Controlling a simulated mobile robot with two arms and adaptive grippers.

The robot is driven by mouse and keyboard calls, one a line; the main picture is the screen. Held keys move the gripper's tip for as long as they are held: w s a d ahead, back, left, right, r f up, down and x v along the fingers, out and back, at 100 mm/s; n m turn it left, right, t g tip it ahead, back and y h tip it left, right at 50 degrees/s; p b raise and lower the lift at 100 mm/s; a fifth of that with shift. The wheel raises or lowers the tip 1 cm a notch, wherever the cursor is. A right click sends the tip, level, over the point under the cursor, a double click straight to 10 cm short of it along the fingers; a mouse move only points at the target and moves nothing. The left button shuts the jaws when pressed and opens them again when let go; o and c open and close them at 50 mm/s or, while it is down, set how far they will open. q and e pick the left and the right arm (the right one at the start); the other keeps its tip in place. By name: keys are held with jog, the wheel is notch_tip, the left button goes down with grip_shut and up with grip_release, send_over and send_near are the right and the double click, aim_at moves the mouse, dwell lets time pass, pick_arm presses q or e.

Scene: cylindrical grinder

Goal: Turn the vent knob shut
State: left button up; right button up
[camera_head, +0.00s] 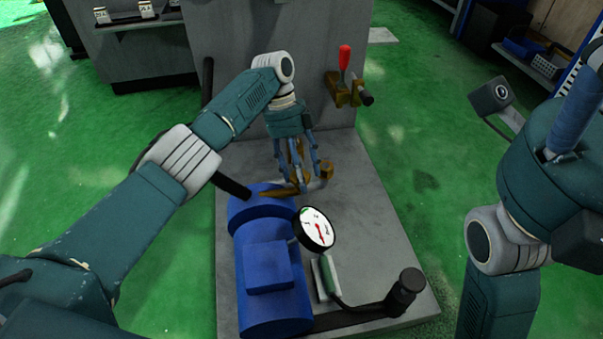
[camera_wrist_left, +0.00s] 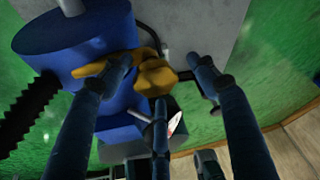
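A brass-coloured knob (camera_head: 326,172), which looks like the vent knob, sits on brass fittings behind the blue cylinder (camera_head: 262,205) in the head view. In the left wrist view the knob (camera_wrist_left: 155,77) is a faceted lump beside a flat brass lever (camera_wrist_left: 100,66). My left gripper (camera_head: 302,184) points down over these fittings, its fingers spread around the knob. In the wrist view the left gripper (camera_wrist_left: 160,85) has clear gaps between finger and knob on the right; its left fingertip overlaps the lever, and contact cannot be told. My right arm is at the right edge; its gripper does not show.
A pressure gauge (camera_head: 317,229) is close in front of the fittings. A red-handled valve (camera_head: 345,60) sticks out of the grey panel behind. A black knob (camera_head: 406,284) stands at the front right of the grey base plate (camera_head: 375,225). Green floor lies around.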

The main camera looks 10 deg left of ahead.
pick_arm(q)
jog(key=shift+a+f, duration=0.1)
jog(key=shift+a, duration=0.1)
jog(key=v, duration=0.7)
jog(key=shift+r, duration=0.25)
jog(key=shift+s+f, duration=0.1)
